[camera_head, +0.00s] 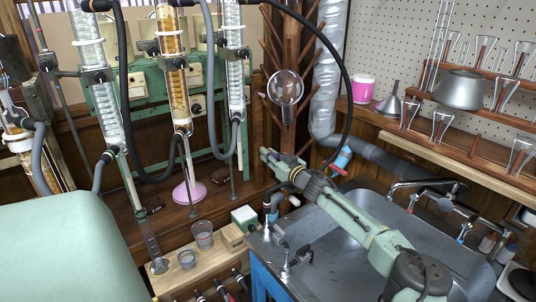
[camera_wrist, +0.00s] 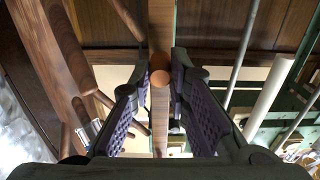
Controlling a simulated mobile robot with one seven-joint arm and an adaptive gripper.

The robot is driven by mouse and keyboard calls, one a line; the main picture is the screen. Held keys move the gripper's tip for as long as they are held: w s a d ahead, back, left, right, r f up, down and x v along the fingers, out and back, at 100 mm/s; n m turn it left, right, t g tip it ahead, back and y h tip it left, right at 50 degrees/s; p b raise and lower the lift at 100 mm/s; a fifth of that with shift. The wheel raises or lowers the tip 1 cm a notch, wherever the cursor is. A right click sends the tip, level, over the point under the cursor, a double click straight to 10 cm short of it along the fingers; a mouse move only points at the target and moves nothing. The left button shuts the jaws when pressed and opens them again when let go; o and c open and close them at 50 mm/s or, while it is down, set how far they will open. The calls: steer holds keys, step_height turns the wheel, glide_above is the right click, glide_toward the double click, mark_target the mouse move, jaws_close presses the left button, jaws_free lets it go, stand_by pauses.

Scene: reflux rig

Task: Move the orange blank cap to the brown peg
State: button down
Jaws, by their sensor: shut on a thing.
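My gripper (camera_head: 268,157) is raised over the back of the sink, in front of the wooden peg rack. In the head view the cap is too small to make out. The brown rack (camera_head: 290,50) has a vertical post with several slanted pegs. In the wrist view brown pegs (camera_wrist: 82,75) show left of the fingers. Which one is the brown peg I cannot tell.
A black hose (camera_head: 343,75) arcs to the right of the rack. Glass columns (camera_head: 172,70) stand left. The steel sink (camera_head: 335,250) lies below my arm. A silver duct (camera_head: 328,75) rises behind.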

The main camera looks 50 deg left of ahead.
steer(key=c, duration=1.4)
jaws_free()
steer(key=shift+c, duration=0.2)
steer(key=shift+d, duration=0.1)
steer(key=s+d, duration=0.1)
steer(key=d, duration=1)
steer(key=shift+d, duration=0.4)
steer(key=shift+s, duration=0.15)
